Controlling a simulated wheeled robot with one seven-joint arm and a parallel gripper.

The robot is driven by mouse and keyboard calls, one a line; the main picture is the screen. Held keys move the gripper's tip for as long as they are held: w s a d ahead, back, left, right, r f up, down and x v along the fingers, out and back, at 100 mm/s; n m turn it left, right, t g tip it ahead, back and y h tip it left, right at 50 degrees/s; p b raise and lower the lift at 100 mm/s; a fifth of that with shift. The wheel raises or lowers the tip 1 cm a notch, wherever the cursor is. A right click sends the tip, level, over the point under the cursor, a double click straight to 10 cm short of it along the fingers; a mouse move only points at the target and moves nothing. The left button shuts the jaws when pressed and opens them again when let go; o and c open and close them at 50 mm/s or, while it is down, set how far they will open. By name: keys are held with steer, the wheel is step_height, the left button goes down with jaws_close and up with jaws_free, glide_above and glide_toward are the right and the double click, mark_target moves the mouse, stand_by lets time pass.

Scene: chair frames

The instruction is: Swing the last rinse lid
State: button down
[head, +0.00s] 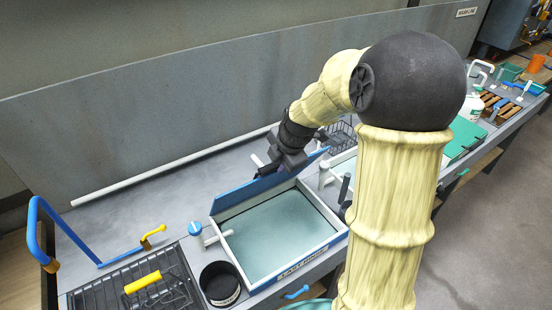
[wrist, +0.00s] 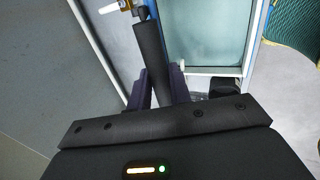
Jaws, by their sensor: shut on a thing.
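The last rinse basin (head: 338,241) is a white-rimmed tank with pale green liquid and a label on its blue front. Its blue lid (head: 240,196) stands tilted up along the back edge, leaving the basin open. My gripper (head: 283,167) is at the upper part of the lid, partly hidden by its own wrist. In the wrist view, my gripper (wrist: 160,88) has its purple fingers shut on a dark bar (wrist: 150,50) beside the blue lid edge. How the bar joins the lid is hard to see. The basin liquid (wrist: 210,38) also shows there.
A black pot (head: 220,284) and a dark rack (head: 120,292) with a yellow handle stand left of the basin. A blue-topped white post (head: 196,229) is close to its left corner. A white rail (head: 165,172) runs along the back wall.

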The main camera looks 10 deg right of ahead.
steer(key=shift+s+d+f+b, duration=0.15)
steer(key=shift+s+f+b, duration=0.15)
steer(key=shift+s, duration=0.2)
steer(key=shift+s+d+f+b, duration=0.15)
steer(key=shift+s+f+b, duration=0.1)
steer(key=shift+s, duration=0.25)
steer(key=s+d+f+b, duration=0.2)
steer(key=s+f+b, duration=0.3)
steer(key=b, duration=0.1)
steer(key=shift+s, duration=0.4)
steer(key=shift+f, duration=0.15)
steer(key=s+d+f+b, duration=0.1)
steer(key=s+f+b, duration=0.3)
steer(key=f+b, duration=0.2)
steer(key=shift+s+d+f+b, duration=0.2)
steer(key=shift+s+b, duration=0.05)
steer(key=shift+b, duration=0.9)
